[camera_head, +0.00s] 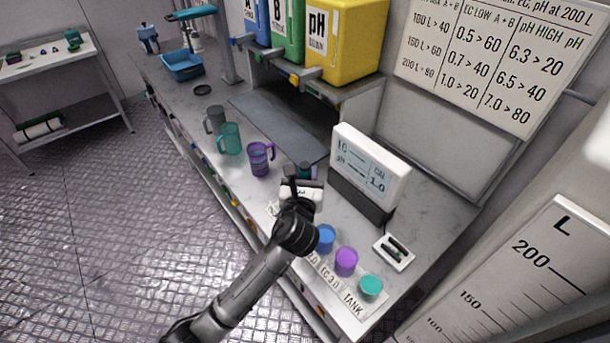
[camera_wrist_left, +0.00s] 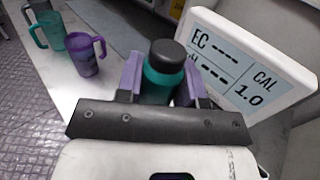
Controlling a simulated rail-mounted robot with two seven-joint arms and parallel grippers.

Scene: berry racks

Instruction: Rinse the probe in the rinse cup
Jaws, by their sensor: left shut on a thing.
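My left gripper (camera_head: 302,180) is over the front part of the bench, in front of the meter. In the left wrist view its purple fingers (camera_wrist_left: 162,82) are shut on a teal, black-capped body (camera_wrist_left: 160,77), which may be the probe. The same teal and dark piece shows partly behind the gripper in the camera_head view (camera_head: 304,170). Its lower end is hidden. Blue (camera_head: 325,238), purple (camera_head: 346,261) and teal (camera_head: 371,287) cups stand at the near bench edge. The teal one is by a "TANK" label; I cannot tell which is the rinse cup. My right gripper is not in view.
The white meter (camera_head: 370,165) shows "CAL 1.0" and stands behind the gripper. A small white tray (camera_head: 393,252) is right of it. Grey (camera_head: 215,120), teal (camera_head: 229,138) and purple (camera_head: 260,158) mugs stand to the left. Blue, green and yellow containers stand at the back.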

